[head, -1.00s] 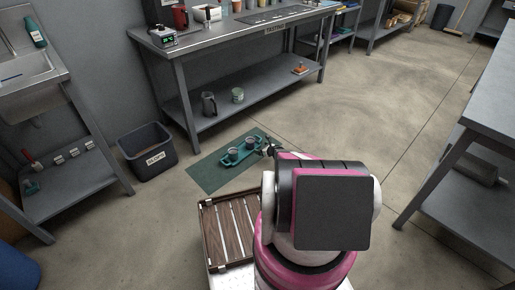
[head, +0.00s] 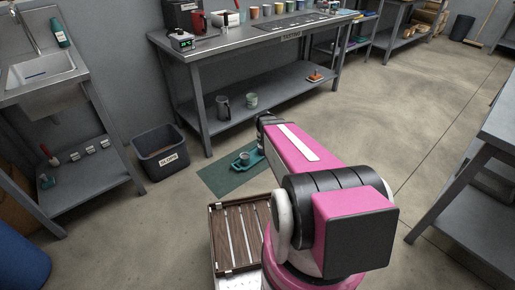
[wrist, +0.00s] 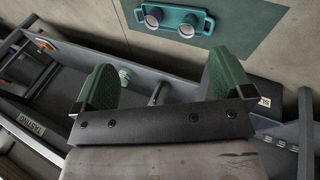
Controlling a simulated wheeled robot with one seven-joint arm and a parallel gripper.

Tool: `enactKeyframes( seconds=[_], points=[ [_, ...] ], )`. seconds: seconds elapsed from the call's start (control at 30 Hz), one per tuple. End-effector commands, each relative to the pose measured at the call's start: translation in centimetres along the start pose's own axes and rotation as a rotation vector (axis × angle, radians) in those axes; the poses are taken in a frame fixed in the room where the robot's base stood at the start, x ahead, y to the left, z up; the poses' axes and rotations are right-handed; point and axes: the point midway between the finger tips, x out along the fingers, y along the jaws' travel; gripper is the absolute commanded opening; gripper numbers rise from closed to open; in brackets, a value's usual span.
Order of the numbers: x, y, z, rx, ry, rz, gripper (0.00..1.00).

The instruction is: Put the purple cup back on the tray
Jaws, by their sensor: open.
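No cup in view reads clearly as purple. The teal tray (head: 240,167) lies on a dark green mat (head: 216,177) on the floor, partly hidden by my arm in the head view. In the wrist view the tray (wrist: 172,11) shows whole at the top, with two greyish cups, one (wrist: 153,18) beside the other (wrist: 187,28). My gripper (wrist: 165,75) is open, its two green-padded fingers wide apart with nothing held between them. In the head view its end (head: 268,118) shows small beyond my arm, above the floor near the tasting table.
The tasting table (head: 225,49) carries a row of small coloured cups (head: 266,10). Its lower shelf (head: 285,88) holds a dark jug (head: 223,107) and a pale green cup (head: 251,100). A dark bin (head: 161,153) stands left of the mat. Open floor lies to the right.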

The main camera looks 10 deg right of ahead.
Motion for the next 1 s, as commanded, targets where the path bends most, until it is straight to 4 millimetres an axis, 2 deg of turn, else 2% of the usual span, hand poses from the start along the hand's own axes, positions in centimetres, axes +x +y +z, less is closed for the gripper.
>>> enactKeyframes(
  seconds=[0.03, 0.1, 0.2, 0.3, 0.43, 1.0],
  points=[
    [-4.5, -2.8, 1.8, 0.132, -0.035, -0.073, 0.98],
    [-8.2, -5.7, 3.1, 0.3, -0.095, -0.168, 0.98],
    [-12.3, -8.9, 4.5, 0.473, -0.177, -0.27, 0.98],
    [-14.8, -10.9, 5.3, 0.576, -0.237, -0.332, 0.98],
    [-16.0, -11.8, 5.6, 0.629, -0.272, -0.364, 0.98],
    [-15.9, -11.8, 5.6, 0.633, -0.275, -0.365, 0.98]
  ],
)
